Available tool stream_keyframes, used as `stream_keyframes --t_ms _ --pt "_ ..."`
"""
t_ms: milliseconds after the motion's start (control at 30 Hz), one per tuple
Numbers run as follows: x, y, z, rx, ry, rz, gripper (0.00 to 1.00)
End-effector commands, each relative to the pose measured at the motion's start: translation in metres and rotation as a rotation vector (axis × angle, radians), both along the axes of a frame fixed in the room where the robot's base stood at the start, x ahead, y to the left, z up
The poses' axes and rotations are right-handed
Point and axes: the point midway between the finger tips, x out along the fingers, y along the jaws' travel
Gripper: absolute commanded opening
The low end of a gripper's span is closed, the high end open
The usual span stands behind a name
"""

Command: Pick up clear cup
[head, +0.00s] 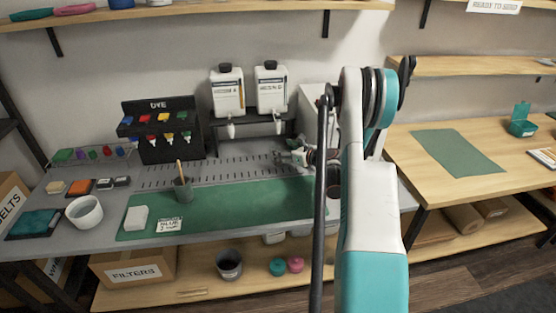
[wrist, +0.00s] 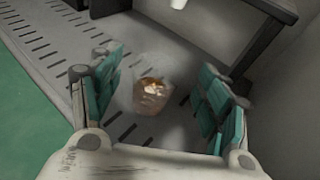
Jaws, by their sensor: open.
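The clear cup (wrist: 152,92) stands in the wrist view on the grey slotted bench surface, with brownish and whitish contents in its lower part. My gripper (wrist: 160,98) is open, with a teal-padded finger on each side of the cup in the picture. I see a gap between the cup and the right finger; the left finger is closer, and I cannot tell whether it touches. In the head view my gripper (head: 290,158) is over the back right of the bench; the cup cannot be made out there.
A black stand (head: 250,124) with two white jugs is behind my gripper. A dye rack (head: 160,130) stands at the back left.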

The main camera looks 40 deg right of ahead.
Motion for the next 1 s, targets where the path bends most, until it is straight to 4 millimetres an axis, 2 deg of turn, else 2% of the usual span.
stream_keyframes --t_ms 33,200,433,600,667,733,767,1000 --pt "0.008 0.003 -0.006 0.001 0.0 0.002 0.7" --pt "0.028 0.003 -0.011 0.001 0.0 0.0 0.7" --pt "0.029 0.003 -0.01 0.002 0.0 -0.002 0.7" --pt "0.029 0.004 -0.01 0.002 0.0 -0.001 0.31" --pt "0.029 0.004 -0.01 0.002 0.0 -0.001 0.2" --pt "0.029 0.004 -0.01 0.002 0.0 -0.001 0.2" --pt "0.029 0.004 -0.009 0.002 0.0 -0.001 0.16" --pt "0.029 0.004 -0.009 0.002 0.0 -0.001 0.16"
